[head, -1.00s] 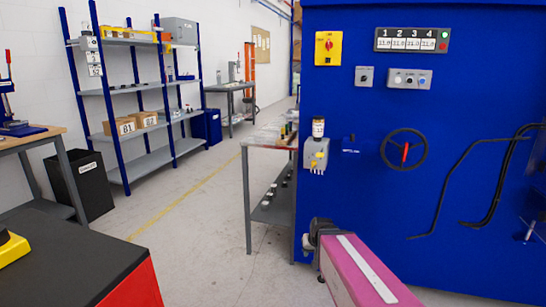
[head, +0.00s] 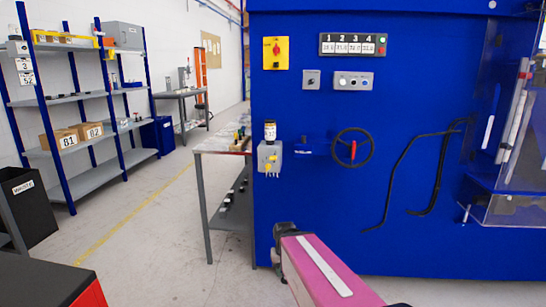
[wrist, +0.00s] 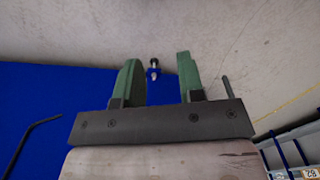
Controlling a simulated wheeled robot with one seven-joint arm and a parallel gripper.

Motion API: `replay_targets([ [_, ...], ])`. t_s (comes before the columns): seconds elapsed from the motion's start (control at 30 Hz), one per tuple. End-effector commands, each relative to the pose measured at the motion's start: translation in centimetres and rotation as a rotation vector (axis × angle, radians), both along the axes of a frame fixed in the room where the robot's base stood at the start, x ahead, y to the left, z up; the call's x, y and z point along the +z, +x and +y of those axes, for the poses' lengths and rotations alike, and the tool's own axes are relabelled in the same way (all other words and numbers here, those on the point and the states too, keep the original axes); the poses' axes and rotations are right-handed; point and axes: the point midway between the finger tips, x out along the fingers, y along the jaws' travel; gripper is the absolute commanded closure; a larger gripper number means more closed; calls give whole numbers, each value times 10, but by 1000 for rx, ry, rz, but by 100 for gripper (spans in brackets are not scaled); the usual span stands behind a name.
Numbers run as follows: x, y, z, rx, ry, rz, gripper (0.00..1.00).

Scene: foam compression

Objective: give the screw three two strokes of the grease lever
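On the blue machine's front is a grey box (head: 269,157) with yellow parts and a small dark-capped container (head: 270,130) on top. I cannot make out which part is the grease lever. A panel with displays numbered 1 to 4 (head: 353,44) is above right; its readings are too small to read surely. My gripper shows in the wrist view (wrist: 158,75), its two green fingers wide apart with nothing held. A small dark-and-pale fitting (wrist: 154,68) shows in the gap, beyond the fingers. In the head view, my pink arm's dark end is low before the machine, below the box.
A handwheel (head: 352,147) and black hoses (head: 420,165) are on the machine's front. A grey table (head: 213,146) stands against its left side. Shelving (head: 84,92) and a black waste bin (head: 25,208) are at left. The floor between is clear.

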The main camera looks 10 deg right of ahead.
Motion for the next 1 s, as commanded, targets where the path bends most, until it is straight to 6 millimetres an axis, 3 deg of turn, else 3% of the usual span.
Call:
replay_targets([
  [0.27, 0, 0, 0, 0, 0, 0, 64],
  [0.4, 0, 0, 0, 0, 0, 0, 100],
  [1.0, 0, 0, 0, 0, 0, -1, 100],
])
